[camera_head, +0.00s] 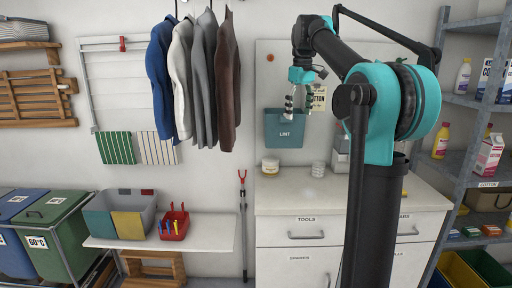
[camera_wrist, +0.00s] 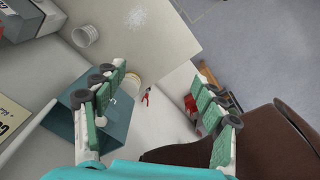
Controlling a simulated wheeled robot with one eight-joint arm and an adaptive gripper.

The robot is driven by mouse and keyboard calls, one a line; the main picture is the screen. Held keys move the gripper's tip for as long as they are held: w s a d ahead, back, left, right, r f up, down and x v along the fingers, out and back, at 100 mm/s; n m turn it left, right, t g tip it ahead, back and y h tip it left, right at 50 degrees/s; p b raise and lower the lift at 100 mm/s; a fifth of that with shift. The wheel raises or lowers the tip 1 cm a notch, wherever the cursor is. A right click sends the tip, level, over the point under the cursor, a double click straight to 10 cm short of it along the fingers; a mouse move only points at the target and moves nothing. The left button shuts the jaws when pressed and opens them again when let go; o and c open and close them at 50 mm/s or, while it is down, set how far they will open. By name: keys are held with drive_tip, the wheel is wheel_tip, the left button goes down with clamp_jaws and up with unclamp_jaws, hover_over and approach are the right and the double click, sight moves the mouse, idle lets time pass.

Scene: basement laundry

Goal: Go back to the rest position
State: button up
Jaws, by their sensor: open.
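My gripper (camera_head: 298,98) hangs from my raised arm in front of the wall above the counter. It is at the upper part of the teal LINT bin (camera_head: 284,130), right of the hanging clothes. In the wrist view my gripper (camera_wrist: 160,75) has its two fingers spread wide, with nothing between them. The LINT bin (camera_wrist: 119,130) shows there behind the left finger, and a brown garment (camera_wrist: 265,145) is close to the right finger. I cannot tell whether a finger touches the bin.
Hanging clothes (camera_head: 195,85) are left of my gripper. A metal shelf (camera_head: 465,100) with bottles and boxes stands right. A low bench (camera_head: 215,235) holds bins.

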drive_tip(key=s+d+f+m+t, duration=0.15)
drive_tip(key=s+f, duration=0.35)
drive_tip(key=f, duration=0.7)
drive_tip(key=s+d+f+m, duration=0.1)
drive_tip(key=s+f+m, duration=0.35)
drive_tip(key=f, duration=0.75)
drive_tip(key=s+d+f+m+t, duration=0.1)
drive_tip(key=s+f, duration=1.8)
drive_tip(key=s, duration=0.1)
drive_tip(key=shift+s+d+t, duration=0.2)
drive_tip(key=shift+s+t, duration=0.1)
drive_tip(key=shift+t, duration=0.05)
